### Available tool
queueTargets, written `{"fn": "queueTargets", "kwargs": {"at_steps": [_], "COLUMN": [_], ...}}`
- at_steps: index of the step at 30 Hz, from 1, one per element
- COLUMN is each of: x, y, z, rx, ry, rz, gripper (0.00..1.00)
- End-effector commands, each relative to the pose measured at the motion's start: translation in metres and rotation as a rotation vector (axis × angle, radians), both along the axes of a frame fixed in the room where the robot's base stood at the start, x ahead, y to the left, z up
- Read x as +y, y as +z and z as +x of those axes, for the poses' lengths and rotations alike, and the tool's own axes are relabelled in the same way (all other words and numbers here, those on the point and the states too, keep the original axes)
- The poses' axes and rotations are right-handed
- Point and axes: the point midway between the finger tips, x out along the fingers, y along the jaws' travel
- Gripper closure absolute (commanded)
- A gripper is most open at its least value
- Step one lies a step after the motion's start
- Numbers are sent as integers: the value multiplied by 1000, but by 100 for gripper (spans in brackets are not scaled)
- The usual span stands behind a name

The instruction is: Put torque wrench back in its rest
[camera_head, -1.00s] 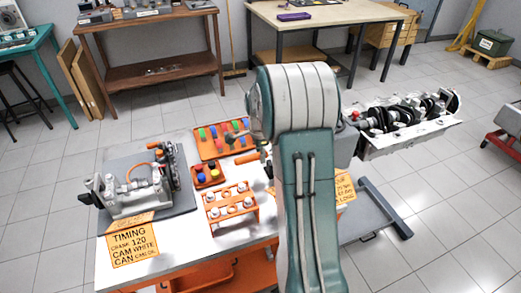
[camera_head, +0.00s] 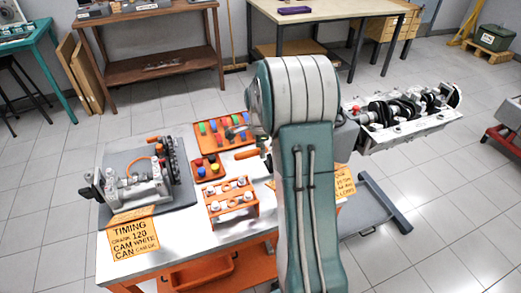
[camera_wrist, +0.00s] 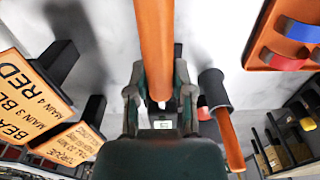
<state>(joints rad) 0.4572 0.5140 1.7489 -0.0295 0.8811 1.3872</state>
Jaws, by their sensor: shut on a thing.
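My gripper (camera_wrist: 160,98) is shut around an orange shaft (camera_wrist: 155,40) in the wrist view, which I take to be the torque wrench's handle. The shaft runs up out of the picture, so the wrench's far end is not visible. In the head view my arm hides the gripper and the held wrench. A separate orange handle with a dark, thick end (camera_wrist: 228,138) lies right of the gripper in the wrist view; an orange handle also shows left of my arm in the head view (camera_head: 247,153). I cannot make out the wrench's rest with certainty.
Left of my arm are an orange socket rack (camera_head: 232,211), a small orange tray with coloured caps (camera_wrist: 262,52) and an engine block (camera_head: 140,185). Label boards (camera_wrist: 30,92) on black posts stand left of the gripper. A crankshaft assembly (camera_head: 405,115) stands right.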

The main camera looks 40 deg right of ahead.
Motion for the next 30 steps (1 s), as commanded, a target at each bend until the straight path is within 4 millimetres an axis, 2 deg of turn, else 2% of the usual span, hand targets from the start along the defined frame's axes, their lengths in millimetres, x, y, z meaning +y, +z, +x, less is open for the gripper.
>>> {"fn": "queueTargets", "kwargs": {"at_steps": [30], "x": [0], "y": [-10], "z": [0], "rx": [0], "ry": [0], "rz": [0], "gripper": [100]}}
